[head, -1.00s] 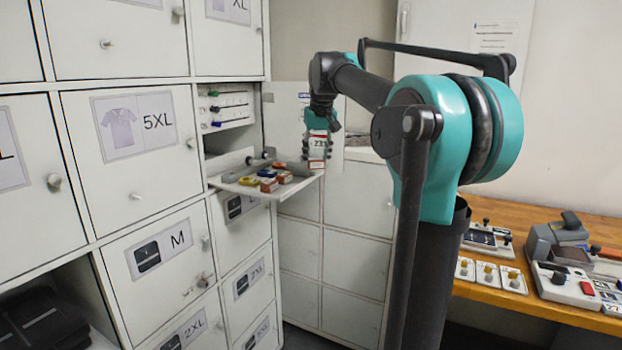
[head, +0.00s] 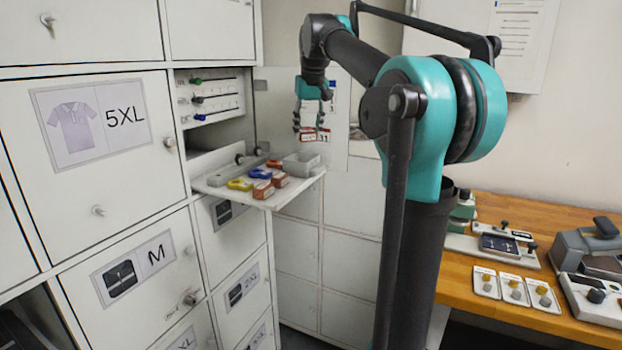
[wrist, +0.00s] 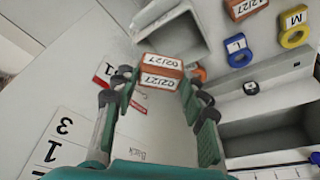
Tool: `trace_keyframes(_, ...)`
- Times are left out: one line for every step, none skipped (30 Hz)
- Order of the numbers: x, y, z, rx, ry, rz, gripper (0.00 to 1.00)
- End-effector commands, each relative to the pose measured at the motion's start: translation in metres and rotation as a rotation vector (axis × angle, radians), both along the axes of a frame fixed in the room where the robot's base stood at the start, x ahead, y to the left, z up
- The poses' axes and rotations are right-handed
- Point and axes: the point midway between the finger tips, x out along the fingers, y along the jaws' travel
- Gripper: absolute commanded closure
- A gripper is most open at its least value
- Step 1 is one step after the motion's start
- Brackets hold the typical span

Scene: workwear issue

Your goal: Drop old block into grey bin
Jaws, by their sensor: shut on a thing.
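My gripper (head: 313,128) hangs fingers-down, shut on an orange-brown block (wrist: 160,70). The block shows two white labels reading 02/27 in the wrist view, where my gripper's fingers (wrist: 161,88) are on either side of it. In the head view the block (head: 309,136) is small and partly covered by the fingers. The grey bin (head: 302,160) stands at the right end of the white shelf, below my gripper in the picture. In the wrist view the open bin (wrist: 168,45) shows just beyond the block. The block appears above and apart from it.
The pull-out shelf (head: 222,184) also holds orange-brown blocks (head: 263,190), a yellow ring (head: 240,184) and a blue ring (head: 260,173). White lockers (head: 95,120) stand close on the left. A wooden bench (head: 520,225) with devices is at the right.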

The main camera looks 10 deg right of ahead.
Motion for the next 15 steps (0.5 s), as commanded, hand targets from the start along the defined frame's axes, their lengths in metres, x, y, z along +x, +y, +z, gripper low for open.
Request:
trace_keyframes(0.0,0.0,-0.006,0.0,0.0,0.0,0.78)
trace_keyframes(0.0,0.0,-0.01,0.0,0.0,0.0,0.78)
trace_keyframes(0.0,0.0,-0.015,0.0,0.0,0.0,0.78)
trace_keyframes(0.0,0.0,-0.018,0.0,0.0,0.0,0.78)
trace_keyframes(0.0,0.0,-0.021,0.0,0.0,0.0,0.78)
trace_keyframes(0.0,0.0,-0.025,0.0,0.0,0.0,0.78)
trace_keyframes(0.0,0.0,-0.028,0.0,0.0,0.0,0.78)
trace_keyframes(0.0,0.0,-0.031,0.0,0.0,0.0,0.78)
trace_keyframes(0.0,0.0,-0.034,0.0,0.0,0.0,0.78)
trace_keyframes(0.0,0.0,-0.036,0.0,0.0,0.0,0.78)
trace_keyframes(0.0,0.0,-0.038,0.0,0.0,0.0,0.78)
trace_keyframes(0.0,0.0,-0.04,0.0,0.0,0.0,0.78)
trace_keyframes(0.0,0.0,-0.041,0.0,0.0,0.0,0.78)
trace_keyframes(0.0,0.0,-0.042,0.0,0.0,0.0,0.78)
trace_keyframes(0.0,0.0,-0.043,0.0,0.0,0.0,0.78)
